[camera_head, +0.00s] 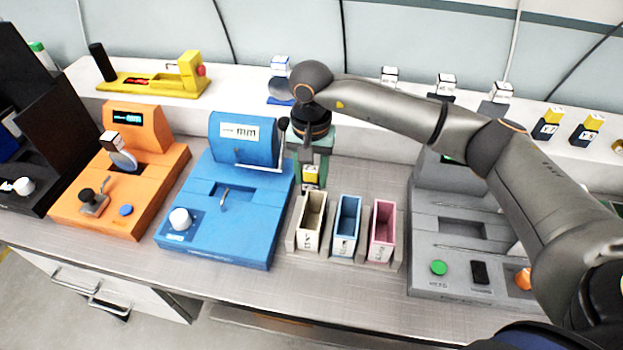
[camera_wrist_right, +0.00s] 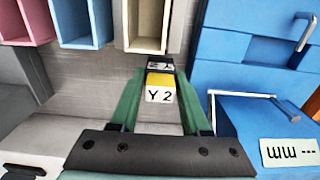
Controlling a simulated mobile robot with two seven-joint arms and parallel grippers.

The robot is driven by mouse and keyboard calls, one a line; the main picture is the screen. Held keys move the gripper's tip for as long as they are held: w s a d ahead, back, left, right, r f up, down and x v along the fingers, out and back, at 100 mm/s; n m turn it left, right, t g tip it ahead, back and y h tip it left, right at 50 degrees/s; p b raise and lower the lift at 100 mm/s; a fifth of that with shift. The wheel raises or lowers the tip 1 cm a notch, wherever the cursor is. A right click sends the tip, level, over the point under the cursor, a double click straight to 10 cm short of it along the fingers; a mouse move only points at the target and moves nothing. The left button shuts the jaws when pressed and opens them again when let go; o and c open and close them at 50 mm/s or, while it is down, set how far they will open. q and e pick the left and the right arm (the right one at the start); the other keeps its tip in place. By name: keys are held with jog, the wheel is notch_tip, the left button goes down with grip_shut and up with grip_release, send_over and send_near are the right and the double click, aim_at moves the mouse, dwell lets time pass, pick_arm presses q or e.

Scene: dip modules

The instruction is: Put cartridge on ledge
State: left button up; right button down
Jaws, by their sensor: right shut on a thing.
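A cartridge with a yellow band and a white face marked Y 2 (camera_wrist_right: 160,90) is between the green fingers of my right gripper (camera_wrist_right: 158,82). In the head view the same cartridge (camera_head: 311,176) is upright just behind the cream bin, with my right gripper (camera_head: 310,160) shut on it from above. Whether its bottom touches anything is hidden. The ledge (camera_head: 235,92) is the long white shelf along the back wall, behind and above the gripper. My left gripper is not in view.
Cream (camera_head: 312,222), blue (camera_head: 346,226) and pink (camera_head: 382,232) bins stand in front. A blue machine (camera_head: 225,205) is left, a grey machine (camera_head: 455,265) right. Several cartridges (camera_head: 550,124) and a yellow device (camera_head: 150,82) occupy the ledge, with clear stretches between.

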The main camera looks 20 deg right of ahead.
jog(key=shift+f, duration=0.95)
jog(key=shift+f, duration=0.1)
jog(key=shift+f, duration=0.15)
jog(key=shift+c, duration=1.9)
grip_release()
